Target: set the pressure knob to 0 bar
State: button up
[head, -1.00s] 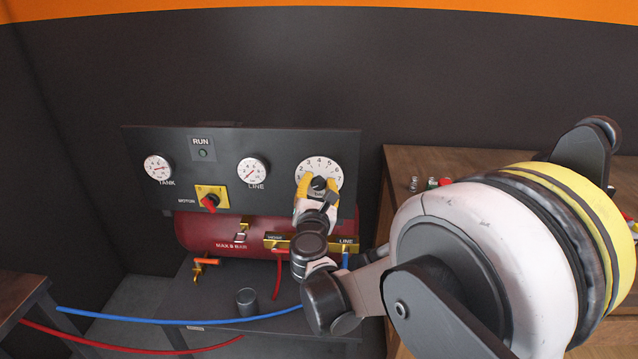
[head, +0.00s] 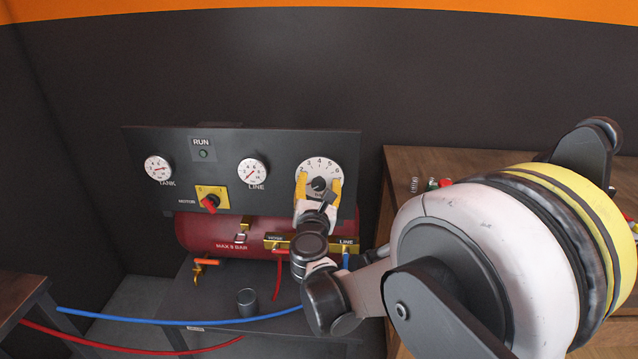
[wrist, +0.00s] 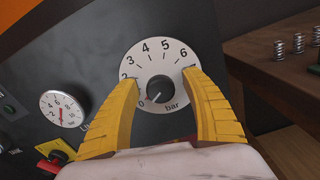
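The pressure knob (head: 319,184) is a small dark round knob on a white numbered dial (head: 320,165) at the right of the dark panel. In the wrist view the knob (wrist: 160,90) carries a pale mark that appears to point lower left, toward the 0 above "bar". My gripper (head: 319,181) is open in front of the dial. In the wrist view its yellow fingers (wrist: 160,79) stand wide on either side of the knob, clear of it. The 1 on the dial is hidden by the left finger.
The panel also holds the TANK gauge (head: 158,168), the LINE gauge (head: 252,171), the RUN light (head: 203,154) and the red motor switch (head: 209,202). A red tank (head: 205,232) lies below. A wooden bench (head: 430,158) stands at right.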

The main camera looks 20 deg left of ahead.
jog(key=v, duration=1.2)
